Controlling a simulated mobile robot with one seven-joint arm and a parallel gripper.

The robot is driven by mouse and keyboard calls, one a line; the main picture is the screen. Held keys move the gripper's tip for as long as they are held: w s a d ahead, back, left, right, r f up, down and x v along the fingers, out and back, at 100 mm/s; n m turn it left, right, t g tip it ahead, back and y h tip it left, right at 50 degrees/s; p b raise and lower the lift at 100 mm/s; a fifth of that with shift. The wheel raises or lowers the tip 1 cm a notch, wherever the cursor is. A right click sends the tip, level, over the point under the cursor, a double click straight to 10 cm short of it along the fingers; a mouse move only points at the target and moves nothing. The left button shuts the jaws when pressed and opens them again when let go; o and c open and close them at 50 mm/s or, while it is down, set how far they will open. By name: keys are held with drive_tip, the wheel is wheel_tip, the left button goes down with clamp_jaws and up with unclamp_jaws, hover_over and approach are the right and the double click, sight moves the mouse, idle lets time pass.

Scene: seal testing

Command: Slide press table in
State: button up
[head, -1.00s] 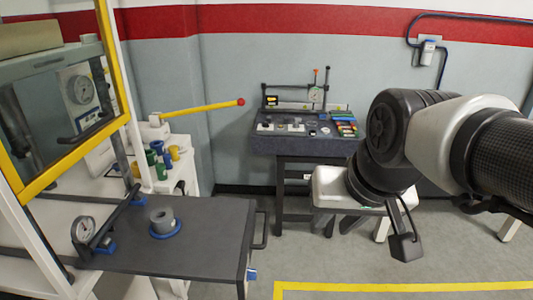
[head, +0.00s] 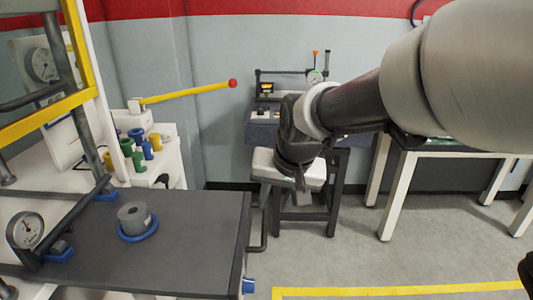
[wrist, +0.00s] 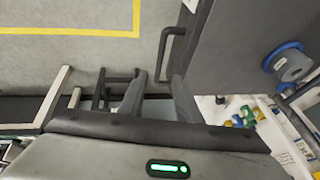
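The press table (head: 190,215) is a dark grey slab extending from the press at the left of the head view. Its bar handle (head: 265,222) is on the right edge. A grey cylinder (head: 134,217) on a blue ring sits on the table. The wrist view also shows the table (wrist: 235,50), handle (wrist: 168,50) and cylinder (wrist: 290,66). My gripper (head: 300,178) is beyond and right of the handle in the head view, with no contact visible.
A pressure gauge (head: 26,230) stands at the table's left. A yellow lever with a red knob (head: 232,84) and several coloured cylinders (head: 137,160) are behind. Floor right of the table is clear, with yellow tape (head: 400,290).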

sight(265, 224)
drive_tip(key=b+x, duration=0.3)
drive_tip(key=x, duration=0.8)
drive_tip(key=shift+w+f, duration=0.1)
drive_tip(key=shift+f, duration=0.1)
drive_tip(key=shift+c, duration=0.4)
clamp_jaws()
